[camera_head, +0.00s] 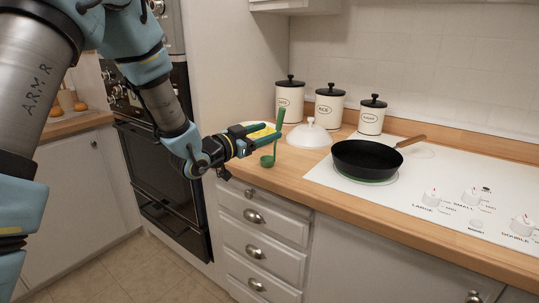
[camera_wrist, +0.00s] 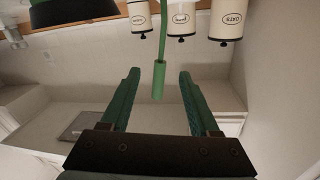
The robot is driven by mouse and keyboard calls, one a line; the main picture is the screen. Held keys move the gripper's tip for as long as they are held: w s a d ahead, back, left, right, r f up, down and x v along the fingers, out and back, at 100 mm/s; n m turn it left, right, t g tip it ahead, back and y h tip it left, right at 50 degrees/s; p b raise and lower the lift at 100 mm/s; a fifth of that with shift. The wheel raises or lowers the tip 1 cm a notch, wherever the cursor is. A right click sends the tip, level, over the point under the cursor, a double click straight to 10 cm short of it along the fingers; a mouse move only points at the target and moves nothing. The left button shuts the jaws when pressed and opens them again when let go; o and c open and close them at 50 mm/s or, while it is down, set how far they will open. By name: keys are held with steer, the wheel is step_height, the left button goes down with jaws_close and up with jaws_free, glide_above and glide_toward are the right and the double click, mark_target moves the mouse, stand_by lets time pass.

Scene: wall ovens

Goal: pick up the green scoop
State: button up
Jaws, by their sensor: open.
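The green scoop (camera_head: 277,140) stands out above the wooden counter near its front left edge, its handle upright and its bowl low, in the head view. In the wrist view its green handle (camera_wrist: 158,80) hangs down from the top, its thick end between the two fingers. My gripper (camera_head: 262,137) reaches over the counter from the left, with its fingertips beside the scoop's handle. In the wrist view my gripper (camera_wrist: 159,85) has its green fingers spread apart, with a gap on both sides of the handle.
A white lid (camera_head: 309,135) sits just behind the scoop, by something yellow (camera_head: 258,129). Several black-lidded canisters (camera_head: 329,104) stand along the wall. A black pan (camera_head: 367,158) rests on the white cooktop (camera_head: 440,190) to the right. Drawers (camera_head: 262,217) are below the counter edge.

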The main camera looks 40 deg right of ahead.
mark_target(277, 125)
steer(key=d+p, duration=0.1)
steer(key=d, duration=0.1)
steer(key=d+r+p, duration=0.1)
steer(key=d+p, duration=0.1)
steer(key=shift+w+d, duration=0.15)
steer(key=shift+d, duration=0.2)
steer(key=shift+w+d+f, duration=0.1)
steer(key=shift+d+f, duration=0.05)
steer(key=shift+d, duration=0.25)
jaws_close()
stand_by(0.9)
